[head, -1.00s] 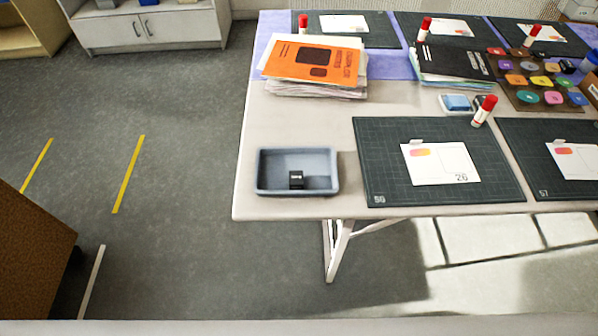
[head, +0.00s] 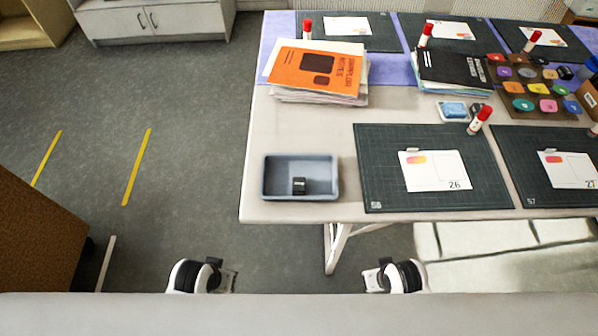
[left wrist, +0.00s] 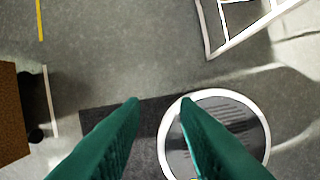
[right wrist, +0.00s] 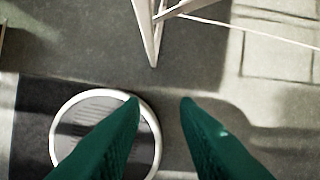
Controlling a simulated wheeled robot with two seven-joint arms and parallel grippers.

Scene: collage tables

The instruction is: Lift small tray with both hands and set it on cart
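The small tray (head: 300,196) is a shallow blue-grey rectangle lying flat on the near left corner of the table. My left gripper (left wrist: 160,101) and right gripper (right wrist: 160,101) are open and empty, each with two green fingers spread apart above the floor. In the head view both wrists show at the bottom edge, in front of the table and apart from the tray. A brown-sided piece (head: 38,240) stands at the left edge; I cannot tell whether it is the cart.
The table (head: 400,108) also holds a dark cutting mat (head: 400,142) beside the tray, a book stack with an orange cover (head: 315,70), and red-capped glue sticks (head: 480,120). A white table leg (head: 334,245) stands below. Marked floor left of the table is clear.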

